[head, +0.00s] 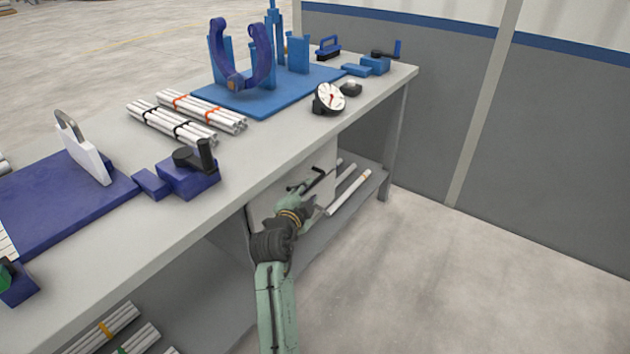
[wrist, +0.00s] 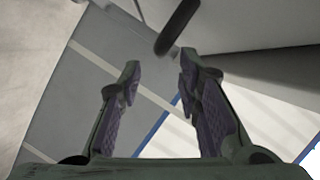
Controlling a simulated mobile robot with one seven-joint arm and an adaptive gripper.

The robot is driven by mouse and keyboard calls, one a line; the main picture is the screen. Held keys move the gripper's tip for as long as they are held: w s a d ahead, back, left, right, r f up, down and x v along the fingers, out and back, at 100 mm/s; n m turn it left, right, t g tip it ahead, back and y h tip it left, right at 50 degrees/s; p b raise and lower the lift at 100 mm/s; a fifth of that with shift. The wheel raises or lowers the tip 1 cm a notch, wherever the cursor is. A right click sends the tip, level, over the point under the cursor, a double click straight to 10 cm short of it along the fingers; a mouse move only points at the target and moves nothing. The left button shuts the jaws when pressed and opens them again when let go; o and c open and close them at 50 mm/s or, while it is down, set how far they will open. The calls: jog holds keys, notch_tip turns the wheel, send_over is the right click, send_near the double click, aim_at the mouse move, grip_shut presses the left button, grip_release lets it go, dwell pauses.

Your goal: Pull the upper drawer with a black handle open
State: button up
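The black handle (head: 313,180) is on the pale front of the drawer unit (head: 325,160) under the workbench. My gripper (head: 303,203) is right by this handle in the head view and partly covers the drawer front. In the wrist view my gripper (wrist: 158,72) is open, with nothing between its two fingers. The black handle (wrist: 178,27) shows there just beyond the fingertips, nearer the right finger and apart from it. The pale drawer front (wrist: 265,22) fills the upper right. I cannot tell whether the drawer is fully closed.
The workbench top (head: 225,185) overhangs the drawer unit. It carries a blue fixture (head: 275,95), a gauge (head: 328,98), pipe bundles (head: 170,124) and a padlock model (head: 85,150). White pipes (head: 348,192) lie on the lower shelf beside the unit. The floor (head: 440,270) in front is clear.

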aim_at(314, 185)
jog(key=p+x, duration=0.1)
jog(key=x, duration=0.6)
jog(key=shift+c, duration=0.3)
grip_shut()
dwell(0.5)
